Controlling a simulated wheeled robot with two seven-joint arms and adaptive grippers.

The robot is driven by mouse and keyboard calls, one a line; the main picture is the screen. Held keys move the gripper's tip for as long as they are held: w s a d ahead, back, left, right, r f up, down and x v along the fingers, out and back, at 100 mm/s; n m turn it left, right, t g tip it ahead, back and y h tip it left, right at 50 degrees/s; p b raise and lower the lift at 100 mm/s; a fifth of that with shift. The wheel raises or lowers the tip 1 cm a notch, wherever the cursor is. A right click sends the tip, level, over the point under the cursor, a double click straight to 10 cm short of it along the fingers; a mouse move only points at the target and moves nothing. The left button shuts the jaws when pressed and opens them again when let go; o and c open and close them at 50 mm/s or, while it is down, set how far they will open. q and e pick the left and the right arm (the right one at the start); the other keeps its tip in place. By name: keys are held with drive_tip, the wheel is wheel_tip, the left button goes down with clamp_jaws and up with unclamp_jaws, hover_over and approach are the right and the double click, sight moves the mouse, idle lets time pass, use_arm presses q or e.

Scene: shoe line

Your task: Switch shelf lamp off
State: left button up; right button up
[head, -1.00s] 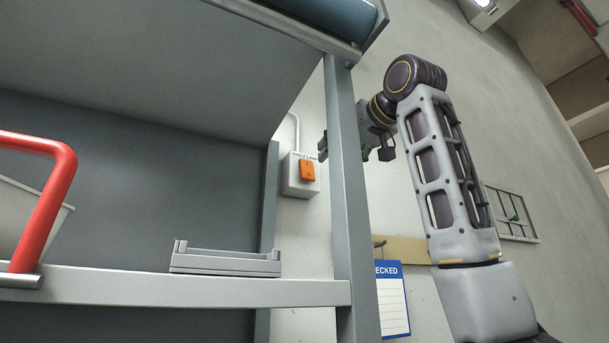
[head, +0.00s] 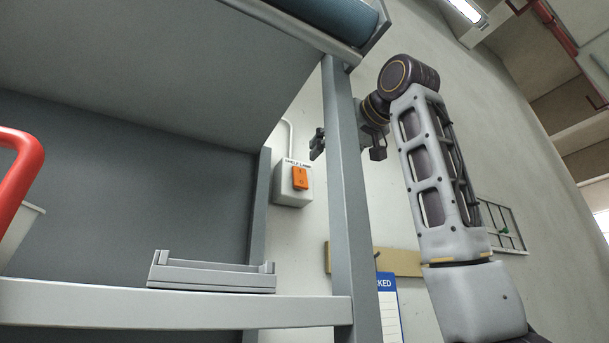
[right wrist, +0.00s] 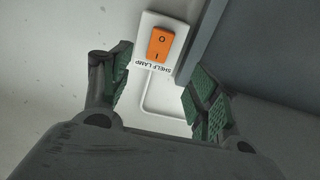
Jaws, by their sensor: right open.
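The shelf lamp switch is a pale wall box (head: 293,196) with an orange rocker (head: 300,177) and a "SHELF LAMP" label. In the head view it sits on the wall just left of the shelf's upright post. My right gripper (head: 317,143) is above and right of the box, partly hidden behind the post. In the right wrist view the open, empty fingers (right wrist: 160,62) stand on either side of the line to the switch box (right wrist: 180,24). The orange rocker (right wrist: 160,44), marked O and I, shows beyond them, apparently untouched. My left gripper is not in view.
The grey shelf post (head: 347,200) stands close to my right wrist. A grey tray (head: 212,276) lies on the shelf board (head: 150,307). A red handle (head: 18,175) is at the left edge. A blue-and-white sheet (head: 389,305) hangs right of the post.

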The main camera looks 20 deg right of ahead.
sight(301, 178)
drive_tip(key=w+p, duration=0.1)
drive_tip(key=w, duration=0.2)
drive_tip(key=w+a+p, duration=0.1)
drive_tip(key=w, duration=0.3)
drive_tip(key=w+a+p, duration=0.1)
drive_tip(key=w+p, duration=0.1)
drive_tip(key=w, duration=0.2)
drive_tip(key=shift+w+a+r, duration=0.1)
drive_tip(key=shift+w+a, duration=0.05)
drive_tip(key=shift+w, duration=0.1)
drive_tip(key=shift+w+a, duration=0.1)
drive_tip(key=shift+w, duration=0.55)
drive_tip(key=shift+c, duration=0.2)
drive_tip(key=c, duration=1)
